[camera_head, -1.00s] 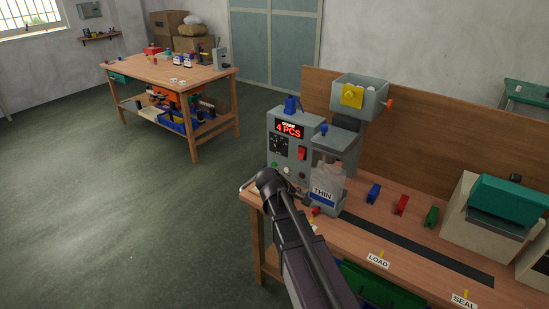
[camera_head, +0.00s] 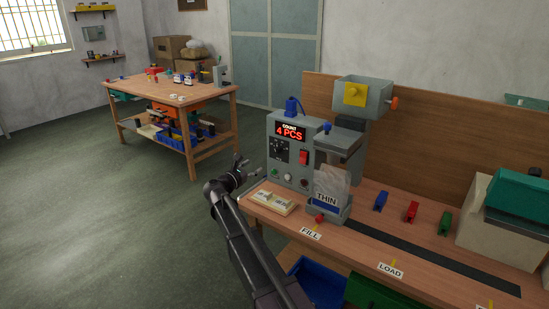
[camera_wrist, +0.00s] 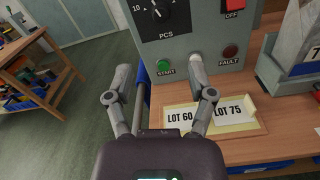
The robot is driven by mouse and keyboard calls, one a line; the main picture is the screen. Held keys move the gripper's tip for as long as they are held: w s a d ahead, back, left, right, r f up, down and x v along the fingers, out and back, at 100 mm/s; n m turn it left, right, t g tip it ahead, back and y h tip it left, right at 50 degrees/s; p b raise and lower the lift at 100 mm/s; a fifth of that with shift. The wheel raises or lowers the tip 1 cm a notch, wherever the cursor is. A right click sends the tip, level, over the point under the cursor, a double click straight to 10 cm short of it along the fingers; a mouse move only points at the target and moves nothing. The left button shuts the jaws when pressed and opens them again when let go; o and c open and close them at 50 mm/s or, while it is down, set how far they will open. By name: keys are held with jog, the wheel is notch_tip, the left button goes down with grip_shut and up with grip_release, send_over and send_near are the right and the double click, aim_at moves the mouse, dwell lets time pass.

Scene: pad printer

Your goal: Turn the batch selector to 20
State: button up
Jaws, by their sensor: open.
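The batch selector is a black knob (camera_head: 277,156) on the front of the grey control box (camera_head: 272,129), below a red display reading COUNT 4 PCS (camera_head: 291,132). In the wrist view the knob (camera_wrist: 158,10) is at the top edge, partly cut off, above the PCS label. My gripper (camera_head: 241,170) is left of the box in the head view. In the wrist view my gripper (camera_wrist: 160,72) is open and empty, its fingers below the knob and apart from it.
Below the knob are a green START button (camera_wrist: 163,68) and a red FAULT lamp (camera_wrist: 230,52). A red OFF switch (camera_wrist: 235,5) is to the right. A tray with LOT 60 and LOT 75 cards (camera_wrist: 257,126) lies in front. The THIN bag (camera_head: 331,185) stands right.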

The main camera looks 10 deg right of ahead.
aim_at(276, 152)
jog(key=shift+w+d, duration=0.1)
jog(key=shift+d, duration=0.05)
jog(key=x, duration=1.3)
jog(key=shift+w+d, duration=0.1)
jog(key=shift+d, duration=0.1)
grip_shut()
dwell(0.4)
